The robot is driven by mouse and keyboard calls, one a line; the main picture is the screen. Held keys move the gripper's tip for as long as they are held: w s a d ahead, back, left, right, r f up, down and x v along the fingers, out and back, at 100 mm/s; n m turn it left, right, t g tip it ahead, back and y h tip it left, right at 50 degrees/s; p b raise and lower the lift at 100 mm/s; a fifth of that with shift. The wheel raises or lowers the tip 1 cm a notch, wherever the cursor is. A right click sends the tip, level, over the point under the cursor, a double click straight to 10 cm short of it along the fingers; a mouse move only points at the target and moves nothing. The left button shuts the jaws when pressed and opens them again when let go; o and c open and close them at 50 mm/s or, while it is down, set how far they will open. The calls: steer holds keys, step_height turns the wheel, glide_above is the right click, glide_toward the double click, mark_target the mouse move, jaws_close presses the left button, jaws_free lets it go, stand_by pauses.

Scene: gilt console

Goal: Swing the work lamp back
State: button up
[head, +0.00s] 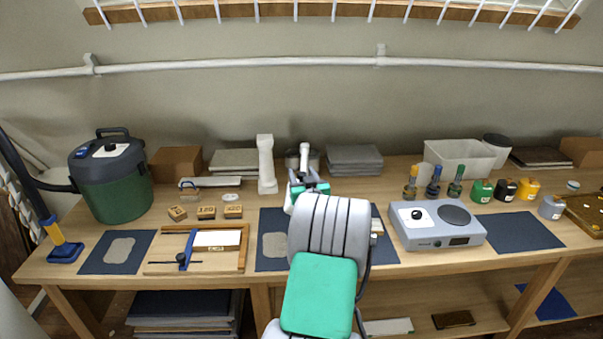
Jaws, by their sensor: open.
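I cannot make out a work lamp for certain in the head view. My gripper (307,187) is partly visible over the middle of the bench, beyond the grey and green links of my arm. Its fingertips are small and mostly hidden by the arm, and I see nothing held in it. A white upright piece (266,165) with a narrow waist stands at the back of the bench, left of my gripper.
The wooden bench (370,277) carries a green canister vacuum (115,180) at left and a grey device with a dark round plate (436,226) at right. Bottles, small jars and a white bin (459,160) stand behind. A white pipe (230,64) crosses the wall.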

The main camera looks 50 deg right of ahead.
steer(key=shift+c, duration=0.3)
jaws_close()
stand_by(1.1)
